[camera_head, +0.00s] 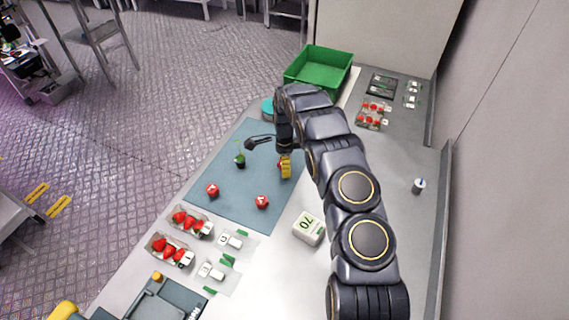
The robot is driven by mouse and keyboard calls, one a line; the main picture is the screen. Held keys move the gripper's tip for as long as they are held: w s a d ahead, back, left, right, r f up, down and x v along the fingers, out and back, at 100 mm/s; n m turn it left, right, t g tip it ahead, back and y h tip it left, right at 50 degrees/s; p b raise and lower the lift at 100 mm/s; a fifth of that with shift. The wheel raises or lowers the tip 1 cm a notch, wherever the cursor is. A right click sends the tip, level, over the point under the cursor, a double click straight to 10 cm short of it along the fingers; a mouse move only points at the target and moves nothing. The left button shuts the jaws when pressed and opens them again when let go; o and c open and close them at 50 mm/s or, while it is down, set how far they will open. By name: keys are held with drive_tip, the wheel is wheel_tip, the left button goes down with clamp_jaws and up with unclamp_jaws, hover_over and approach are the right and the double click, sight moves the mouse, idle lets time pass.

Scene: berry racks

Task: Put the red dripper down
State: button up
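Two small red pieces with white marks lie apart on the blue-grey mat (240,207): one at the left (212,190) and one nearer the mat's front right (262,202). I cannot tell whether either is the red dripper. My gripper (286,168) hangs at the end of my dark arm by the mat's right side, with yellow at its tip. It is beyond the right red piece in the picture, apart from it. Its fingers are too small and partly hidden to show whether they are open or hold anything.
A dark green item (240,160) and a black tool-like shape (258,142) show near the mat's far part. Strawberry trays (170,250) stand at the front left. A white box marked 70 (308,229) is right of the mat. A green crate (320,72) stands behind.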

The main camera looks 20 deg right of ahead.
drive_tip(key=s+a+r+n, duration=0.1)
drive_tip(key=s+r+n, duration=0.15)
drive_tip(key=r, duration=0.75)
drive_tip(key=s+a+r+n, duration=0.2)
drive_tip(key=s+r, duration=0.1)
drive_tip(key=r, duration=0.8)
drive_tip(key=s+a+r+n, duration=0.3)
drive_tip(key=s+r+n, duration=0.2)
drive_tip(key=s, duration=0.5)
drive_tip(key=s+a+r+n, duration=0.3)
drive_tip(key=s+r+n, duration=0.15)
drive_tip(key=s, duration=0.55)
drive_tip(key=s+a+n+g, duration=0.1)
drive_tip(key=s+n, duration=0.6)
drive_tip(key=s, duration=0.7)
drive_tip(key=shift+s+a+f, duration=0.2)
drive_tip(key=shift+s+a, duration=0.15)
drive_tip(key=shift+a, duration=0.55)
